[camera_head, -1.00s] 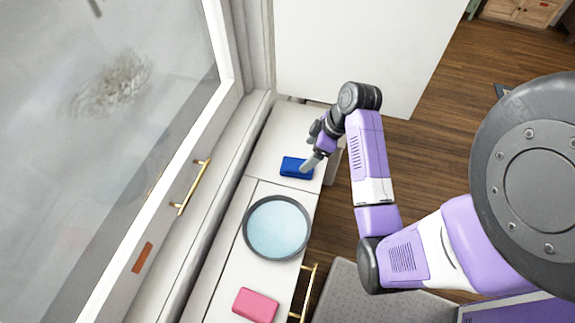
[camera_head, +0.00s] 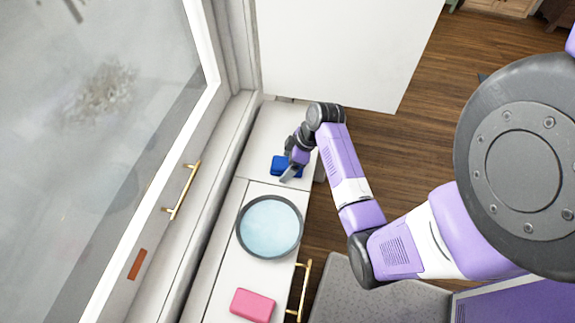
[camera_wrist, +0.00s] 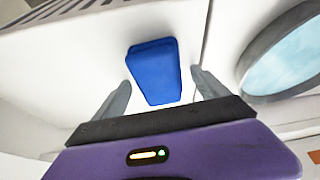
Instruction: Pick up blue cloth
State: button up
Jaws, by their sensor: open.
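The blue cloth (camera_head: 281,166) is a small, thick folded block lying on the white ledge, partly hidden by my gripper in the head view. In the wrist view the blue cloth (camera_wrist: 155,72) lies ahead of the fingers, roughly between their lines. My gripper (camera_wrist: 160,90) is open and empty, one finger to each side of the cloth's near end. In the head view my gripper (camera_head: 290,170) is over the right part of the cloth. I cannot tell whether the fingers touch it.
A round dark-rimmed dish with a pale blue inside (camera_head: 270,227) stands on the ledge close to the cloth. A pink block (camera_head: 253,305) lies further along. A window with a gold handle (camera_head: 181,190) is at left, and a white panel (camera_head: 345,45) stands behind the ledge.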

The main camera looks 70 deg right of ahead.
jog(key=shift+f, duration=0.1)
dwell(0.3)
jog(key=c, duration=1.5)
jog(key=shift+o, duration=0.2)
notch_tip(320, 180, up, 20)
jog(key=p, duration=0.4)
